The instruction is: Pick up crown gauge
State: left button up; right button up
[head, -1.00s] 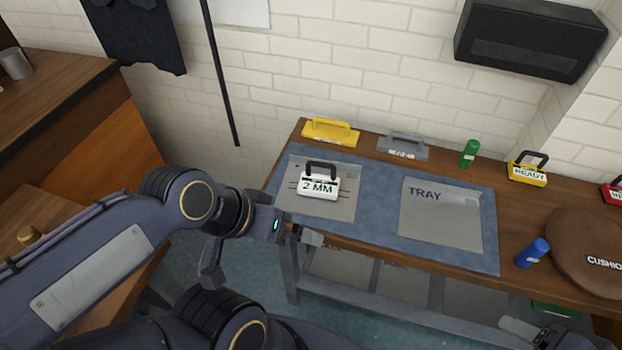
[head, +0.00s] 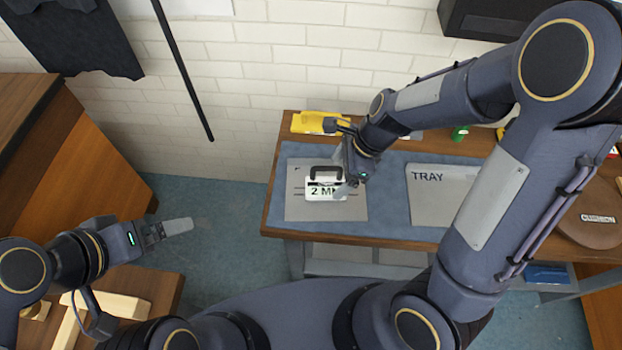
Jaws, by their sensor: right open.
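A white block marked "2 MM" (head: 322,191) with a dark handle stands on the grey panel at the left of the bench mat. No label reads "crown gauge"; this block is the likeliest match. My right gripper (head: 343,163) is open, just right of the block, its grey finger overlapping the block's right edge in the picture. Contact cannot be told. My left gripper (head: 178,227) is left of the bench, over the floor, well apart from the block. Whether its jaws are open is unclear.
A yellow handled block (head: 312,122) stands at the bench's back edge. The panel marked "TRAY" (head: 425,190) is bare where it shows. A green cylinder (head: 459,133) and a brown cushion (head: 590,222) lie right. My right arm hides much of the bench's right side.

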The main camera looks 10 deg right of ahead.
aim_at(325, 185)
jog(key=x, duration=0.4)
jog(key=b+x, duration=0.1)
jog(key=x, duration=0.1)
jog(key=shift+w+a+f, duration=0.1)
jog(key=shift+w+f, duration=0.3)
jog(key=c, duration=1.2)
jog(key=shift+r, duration=0.15)
